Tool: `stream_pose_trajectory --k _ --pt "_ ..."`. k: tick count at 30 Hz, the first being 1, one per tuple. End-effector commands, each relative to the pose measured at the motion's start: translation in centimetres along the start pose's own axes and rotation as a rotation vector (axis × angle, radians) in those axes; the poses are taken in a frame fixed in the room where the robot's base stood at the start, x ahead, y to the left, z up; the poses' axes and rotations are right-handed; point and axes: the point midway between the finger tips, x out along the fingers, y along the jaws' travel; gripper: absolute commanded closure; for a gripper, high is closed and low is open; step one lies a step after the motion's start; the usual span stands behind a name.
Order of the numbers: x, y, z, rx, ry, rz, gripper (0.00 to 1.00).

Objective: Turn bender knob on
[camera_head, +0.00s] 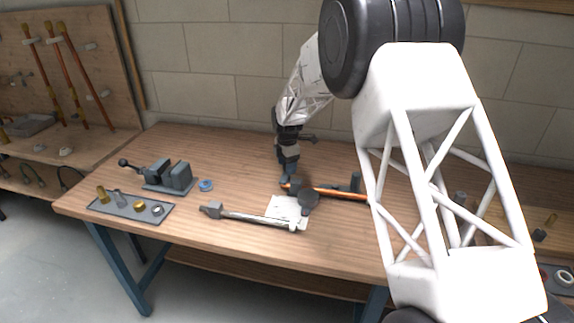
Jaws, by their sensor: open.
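What looks like the bender lies on the middle of the wooden table: a dark round part (309,197) sits beside a copper pipe (335,192). I cannot tell for sure which part is the knob. My gripper (287,183) points down by the left end of the copper pipe. It is open, but its fingers are small and dark, and whether they touch anything cannot be told. My arm hides the pipe's right end.
A vise (170,178), a blue ring (206,185) and a grey tray (117,208) of fittings are on the left. A small dark upright block (355,182) stands behind the pipe.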

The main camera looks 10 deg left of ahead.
Motion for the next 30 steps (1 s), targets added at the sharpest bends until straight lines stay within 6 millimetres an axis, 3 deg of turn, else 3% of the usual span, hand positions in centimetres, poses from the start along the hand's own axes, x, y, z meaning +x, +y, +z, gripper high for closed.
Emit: stream_pose_trajectory --k 18,30 --pt "-6.6 0.0 0.0 0.0 -0.001 0.002 0.4" --pt "-7.6 0.0 0.0 0.0 0.0 0.001 0.4"
